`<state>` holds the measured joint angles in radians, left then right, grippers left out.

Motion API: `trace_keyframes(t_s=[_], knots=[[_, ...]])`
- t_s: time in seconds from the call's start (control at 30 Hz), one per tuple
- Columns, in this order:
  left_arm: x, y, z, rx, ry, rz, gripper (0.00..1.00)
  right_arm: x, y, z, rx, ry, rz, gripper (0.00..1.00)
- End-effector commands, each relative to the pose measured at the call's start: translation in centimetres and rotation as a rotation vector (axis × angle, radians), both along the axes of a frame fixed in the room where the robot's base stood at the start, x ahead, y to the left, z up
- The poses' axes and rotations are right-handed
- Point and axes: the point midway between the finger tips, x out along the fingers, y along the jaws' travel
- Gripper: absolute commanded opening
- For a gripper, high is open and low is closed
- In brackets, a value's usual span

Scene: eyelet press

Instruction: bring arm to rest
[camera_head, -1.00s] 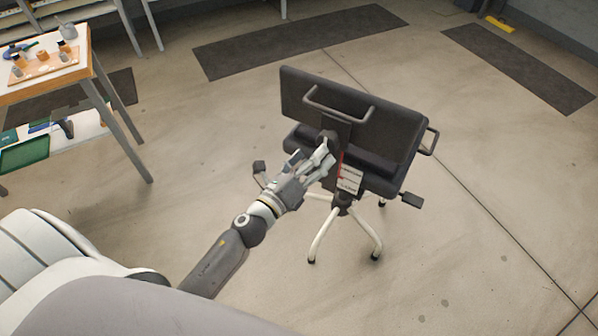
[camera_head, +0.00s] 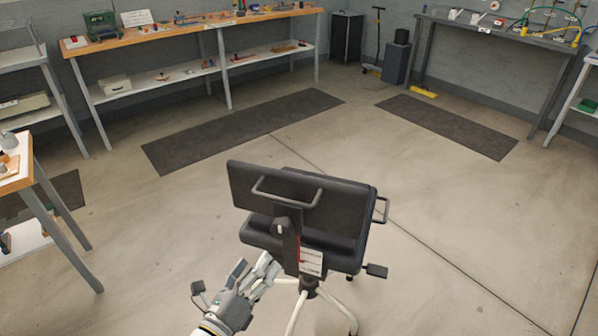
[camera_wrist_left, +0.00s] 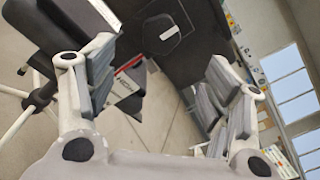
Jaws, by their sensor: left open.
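My left gripper (camera_head: 256,274) is at the bottom of the head view, just left of and below the back of a black wheeled chair (camera_head: 300,195). It is open, with nothing between its fingers. In the left wrist view the two fingers of my left gripper (camera_wrist_left: 160,85) stand wide apart. The dark chair back (camera_wrist_left: 175,60) and a white label with red marks (camera_wrist_left: 128,85) show beyond and between them. I cannot tell whether a finger touches the chair. My right gripper is in neither view.
A long workbench (camera_head: 205,27) runs along the back wall, and another bench (camera_head: 490,38) stands at the back right. A wooden-topped table (camera_head: 18,180) stands at the left edge. Dark floor mats (camera_head: 245,128) lie behind the chair. The floor right of the chair is clear.

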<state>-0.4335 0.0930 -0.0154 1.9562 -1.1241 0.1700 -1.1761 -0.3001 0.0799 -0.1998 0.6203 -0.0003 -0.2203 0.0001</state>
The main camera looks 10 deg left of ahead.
Motion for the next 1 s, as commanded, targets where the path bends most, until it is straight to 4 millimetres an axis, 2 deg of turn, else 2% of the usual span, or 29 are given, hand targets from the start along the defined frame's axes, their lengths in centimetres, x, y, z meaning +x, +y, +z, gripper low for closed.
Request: trace_keyframes(t_s=[0.07,0.17,0.27,0.37,0.4,0.47,0.5,0.6,0.67,0.7,0.77,0.8,0.87,0.9,1.0], knots=[[0.0,0.0,-0.3,-0.007,0.006,0.001,0.74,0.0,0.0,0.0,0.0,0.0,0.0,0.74],[0.0,0.2,-2.3,-0.07,0.056,0.013,0.74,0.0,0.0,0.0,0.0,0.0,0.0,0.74],[-0.3,0.5,-6.9,-0.219,0.172,0.048,0.74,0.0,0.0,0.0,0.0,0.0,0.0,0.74],[-1.5,0.9,-13.7,-0.435,0.337,0.121,0.74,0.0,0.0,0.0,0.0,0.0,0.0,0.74],[-2.2,1.1,-16.5,-0.525,0.406,0.161,0.74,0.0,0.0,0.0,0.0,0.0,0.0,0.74],[-3.7,1.3,-20.7,-0.66,0.507,0.231,0.74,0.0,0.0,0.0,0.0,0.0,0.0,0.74],[-4.9,1.4,-23.4,-0.744,0.572,0.283,0.74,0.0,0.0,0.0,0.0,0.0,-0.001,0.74],[-8.6,1.8,-29.9,-0.947,0.722,0.436,0.74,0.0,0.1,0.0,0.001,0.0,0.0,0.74],[-11.3,2.0,-33.6,-1.062,0.804,0.542,0.74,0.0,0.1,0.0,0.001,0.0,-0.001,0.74],[-13.3,2.1,-35.9,-1.135,0.855,0.62,0.74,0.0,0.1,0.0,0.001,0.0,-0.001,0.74],[-16.6,2.3,-39.1,-1.237,0.922,0.749,0.74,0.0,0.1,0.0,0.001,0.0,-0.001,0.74],[-18.9,2.5,-41.0,-1.302,0.961,0.84,0.74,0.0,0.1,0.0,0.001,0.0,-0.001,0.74],[-22.5,2.7,-43.6,-1.39,1.009,0.983,0.74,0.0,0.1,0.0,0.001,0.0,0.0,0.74],[-25.0,2.9,-45.1,-1.442,1.032,1.082,0.74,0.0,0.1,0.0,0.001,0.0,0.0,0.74],[-30.6,3.3,-47.8,-1.544,1.06,1.311,0.74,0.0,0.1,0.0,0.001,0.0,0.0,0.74]])
